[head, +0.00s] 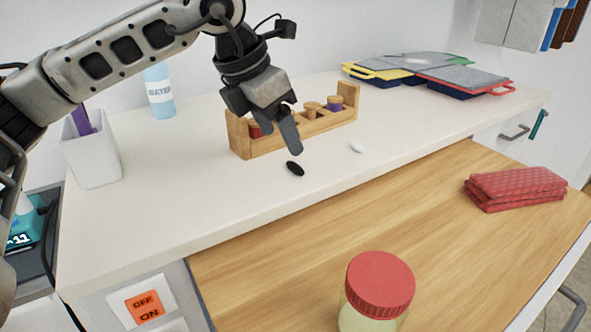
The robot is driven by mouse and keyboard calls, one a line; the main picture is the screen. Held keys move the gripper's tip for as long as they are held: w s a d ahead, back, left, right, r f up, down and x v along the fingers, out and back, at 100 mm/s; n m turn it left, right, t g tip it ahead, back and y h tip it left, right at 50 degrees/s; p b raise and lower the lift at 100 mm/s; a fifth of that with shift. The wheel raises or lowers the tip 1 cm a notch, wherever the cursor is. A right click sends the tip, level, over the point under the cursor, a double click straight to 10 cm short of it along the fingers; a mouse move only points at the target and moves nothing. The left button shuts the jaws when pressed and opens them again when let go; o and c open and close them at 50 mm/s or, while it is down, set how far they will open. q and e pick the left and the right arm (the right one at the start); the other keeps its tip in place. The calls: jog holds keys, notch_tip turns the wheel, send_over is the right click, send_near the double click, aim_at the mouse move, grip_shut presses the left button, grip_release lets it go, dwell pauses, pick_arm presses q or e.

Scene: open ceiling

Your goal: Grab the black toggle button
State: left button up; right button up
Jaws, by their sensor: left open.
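The black toggle button (295,168) is a small dark oval lying on the white counter, in front of the wooden rack. My left gripper (288,136) is open and points down, just above and behind the black button, apart from it in the picture. Its fingers partly cover the rack. A similar white oval button (357,147) lies to the right of the black one. My right gripper is not in view.
The wooden rack (262,146) holds several corked jars close behind the gripper. A white bin (92,158) and a water bottle (160,92) stand left. A red-lidded jar (380,284) and folded red cloth (515,187) sit on the lower wooden surface. The counter front is clear.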

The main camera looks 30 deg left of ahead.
aim_at(293, 166)
pick_arm(q)
jog(key=shift+x, duration=3.15)
jog(key=shift+c, duration=0.3)
jog(key=c, duration=1)
